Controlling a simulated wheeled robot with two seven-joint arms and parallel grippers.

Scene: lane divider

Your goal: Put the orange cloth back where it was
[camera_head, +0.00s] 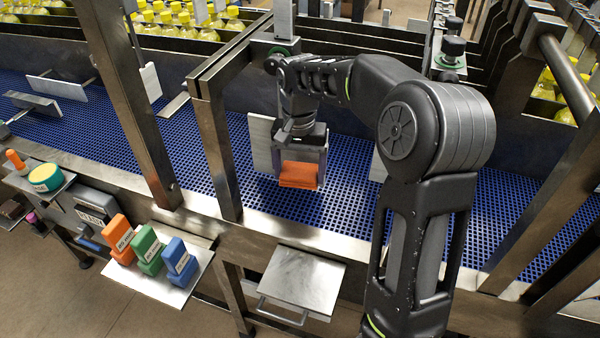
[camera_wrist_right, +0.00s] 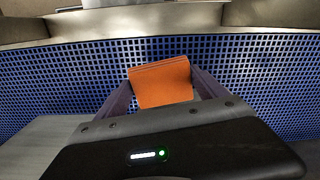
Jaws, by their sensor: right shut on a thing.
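The orange cloth (camera_head: 299,175) is a small folded pad. My right gripper (camera_head: 301,172) is shut on it, over the blue mesh conveyor (camera_head: 345,190). The right wrist view also shows the cloth (camera_wrist_right: 160,84) between the two fingers, with the blue mesh behind it. I cannot tell whether the cloth touches the belt. My left gripper is in neither view.
A metal shelf (camera_head: 155,277) at front left holds orange, green and blue blocks. A bare metal plate (camera_head: 300,280) juts out at the front. Steel posts (camera_head: 222,150) and upright metal dividers (camera_head: 262,140) stand around the belt. Yellow-capped bottles (camera_head: 180,18) fill lanes behind.

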